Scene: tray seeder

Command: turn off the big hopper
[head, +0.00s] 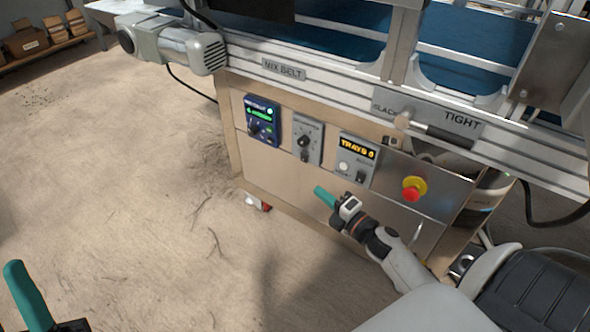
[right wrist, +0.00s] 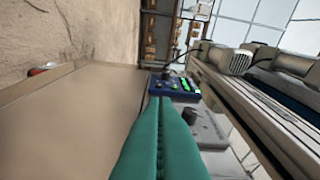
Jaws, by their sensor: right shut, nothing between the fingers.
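No part in view is clearly readable as the big hopper. A blue control box (head: 262,120) with a lit green display and a dark knob or switch is on the machine's front panel; it also shows in the right wrist view (right wrist: 174,85), just beyond my fingertips. My right gripper (head: 320,191), with teal fingers, is shut and empty, below and right of the blue box and apart from the panel's controls. In the right wrist view its fingers (right wrist: 160,105) lie together. My left gripper (head: 22,280) shows one teal finger at the lower left; its opening is unclear.
Beside the blue box are a grey knob box (head: 307,142), a counter box reading TRAYS (head: 356,158) and a red stop button on yellow (head: 413,189). Above runs a rail labelled MIX BELT (head: 284,69), with a lever (head: 430,128) near TIGHT. The floor at left is clear.

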